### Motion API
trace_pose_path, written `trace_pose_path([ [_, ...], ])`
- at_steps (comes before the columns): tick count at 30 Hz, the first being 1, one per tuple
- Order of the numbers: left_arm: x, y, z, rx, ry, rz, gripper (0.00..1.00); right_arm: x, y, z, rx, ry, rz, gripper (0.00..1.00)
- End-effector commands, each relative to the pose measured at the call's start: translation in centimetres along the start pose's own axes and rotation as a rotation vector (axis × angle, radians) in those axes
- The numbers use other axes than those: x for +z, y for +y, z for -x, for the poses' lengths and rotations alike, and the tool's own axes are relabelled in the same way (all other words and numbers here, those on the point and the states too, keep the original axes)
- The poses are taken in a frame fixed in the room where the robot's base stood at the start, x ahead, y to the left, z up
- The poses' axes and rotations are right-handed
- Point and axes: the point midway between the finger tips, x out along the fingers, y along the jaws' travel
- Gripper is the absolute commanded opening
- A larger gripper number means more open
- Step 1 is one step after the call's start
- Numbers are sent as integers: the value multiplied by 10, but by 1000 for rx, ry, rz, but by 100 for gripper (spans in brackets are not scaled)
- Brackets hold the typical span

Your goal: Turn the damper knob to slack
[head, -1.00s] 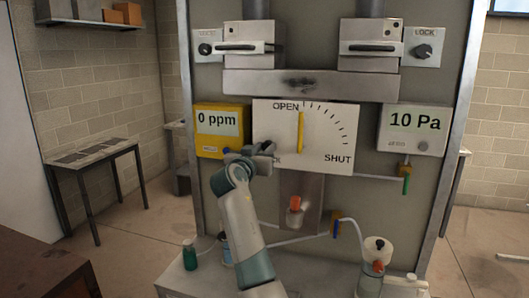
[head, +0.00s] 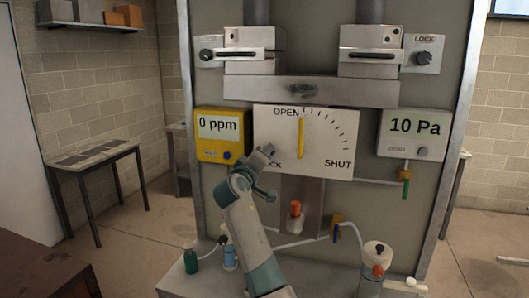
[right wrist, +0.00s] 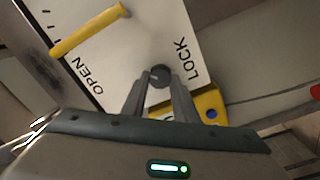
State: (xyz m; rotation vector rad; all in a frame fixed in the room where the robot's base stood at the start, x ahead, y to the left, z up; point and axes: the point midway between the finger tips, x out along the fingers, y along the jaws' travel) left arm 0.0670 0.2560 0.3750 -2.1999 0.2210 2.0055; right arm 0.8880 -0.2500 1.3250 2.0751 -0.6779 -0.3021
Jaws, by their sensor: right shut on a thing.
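A white dial plate (head: 330,150) on the panel bears OPEN, SHUT and a third word, partly covered in the head view, that reads LOCK in the right wrist view. Its yellow pointer (head: 301,138) stands upright near OPEN; it also shows in the right wrist view (right wrist: 88,30). A small dark round knob (right wrist: 160,77) sits beside LOCK. My right gripper (right wrist: 159,84) is shut on this knob, one finger on each side. In the head view my right gripper (head: 264,164) covers the plate's lower left corner and hides the knob. My left gripper is out of view.
A yellow 0 ppm meter (head: 221,151) is close left of my right gripper. A 10 Pa gauge (head: 415,147) hangs at the right. Below are an orange-topped fitting (head: 295,217) and bottles on the bench (head: 190,284). Lever boxes sit above the plate.

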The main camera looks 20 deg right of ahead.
Motion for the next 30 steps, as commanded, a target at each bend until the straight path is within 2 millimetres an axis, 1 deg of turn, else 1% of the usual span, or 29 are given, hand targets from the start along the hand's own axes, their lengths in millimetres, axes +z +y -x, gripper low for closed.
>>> trace_pose_path([
  [1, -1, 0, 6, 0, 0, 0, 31, -2, 4, 0, 2, 3, 44, 4],
  [9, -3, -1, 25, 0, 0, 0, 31, -2, 4, 0, -1, 15, 297, 4],
  [15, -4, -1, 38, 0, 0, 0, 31, -2, 3, 0, -2, 21, 454, 4],
  [22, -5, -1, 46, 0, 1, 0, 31, 0, 2, 0, -3, 26, 568, 4],
  [30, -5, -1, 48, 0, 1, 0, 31, 0, 1, 0, -3, 28, 611, 4],
])
